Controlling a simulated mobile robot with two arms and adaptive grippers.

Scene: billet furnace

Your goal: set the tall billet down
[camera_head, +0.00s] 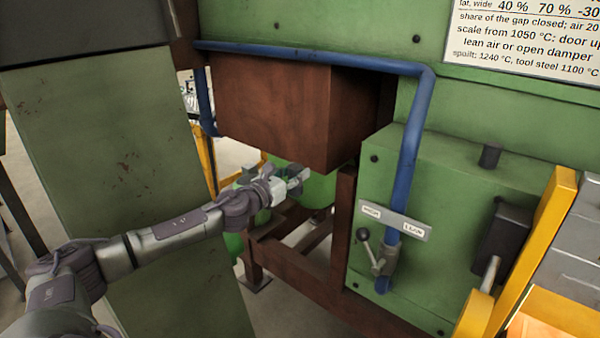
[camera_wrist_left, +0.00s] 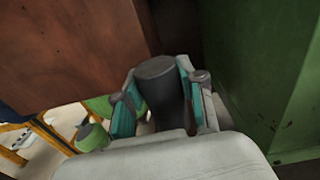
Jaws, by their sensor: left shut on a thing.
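My left gripper (camera_head: 292,181) reaches in from the left, just below the brown box. In the left wrist view its two teal-padded fingers (camera_wrist_left: 160,106) are shut on a dark grey upright cylinder, the tall billet (camera_wrist_left: 163,92). The billet's round top faces the wrist camera; its lower end is hidden by the gripper body. I cannot make the billet out clearly in the head view, nor tell whether it touches anything below. My right gripper is not in view.
The brown box (camera_head: 275,105) hangs close above the gripper. A blue pipe (camera_head: 410,150) runs around it to a lever (camera_head: 375,251) on the green cabinet (camera_head: 460,190). A brown frame (camera_head: 300,268) and green cylinders (camera_head: 318,187) stand below. A yellow post (camera_head: 530,245) is at right.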

